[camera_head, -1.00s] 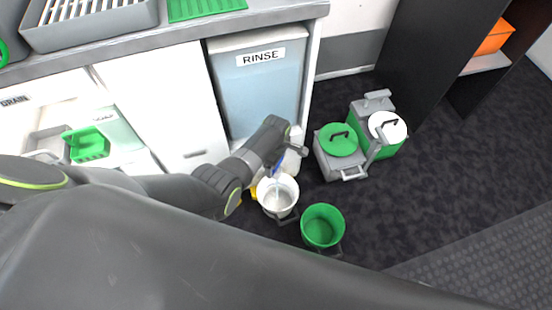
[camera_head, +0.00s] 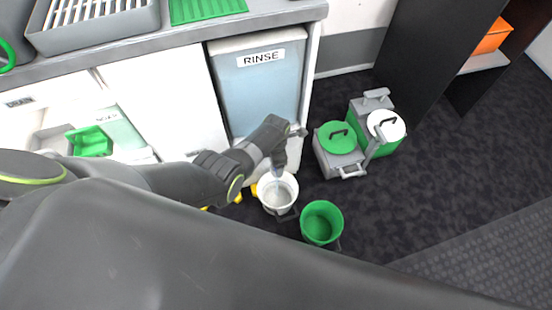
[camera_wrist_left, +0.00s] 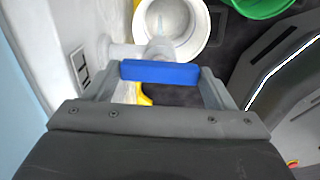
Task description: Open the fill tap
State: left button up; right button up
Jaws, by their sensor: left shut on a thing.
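The blue tap handle (camera_wrist_left: 160,72) lies crosswise between the fingers of my left gripper (camera_wrist_left: 158,80) in the left wrist view. The gripper is shut on it. The pale tap body (camera_wrist_left: 157,48) shows just beyond the handle. In the head view, my left gripper (camera_head: 279,160) points down above the white bucket (camera_head: 287,202) and hides the tap. The white bucket also shows in the wrist view (camera_wrist_left: 202,40), with a faint pale streak inside; I cannot tell whether this is running liquid. My right gripper is not in view.
A green bucket (camera_head: 322,222) stands right of the white one. Grey and green lidded containers (camera_head: 340,158) stand farther right. The RINSE tank (camera_head: 262,90) and cabinet front (camera_head: 160,100) are behind my left arm. The carpet (camera_head: 440,180) at right is clear.

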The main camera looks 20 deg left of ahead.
pick_arm(q)
jog(key=shift+a+n, duration=0.1)
jog(key=shift+n, duration=0.2)
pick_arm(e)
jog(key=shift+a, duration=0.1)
pick_arm(q)
jog(key=o, duration=1)
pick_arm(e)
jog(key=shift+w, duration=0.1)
pick_arm(q)
jog(key=shift+r, duration=0.15)
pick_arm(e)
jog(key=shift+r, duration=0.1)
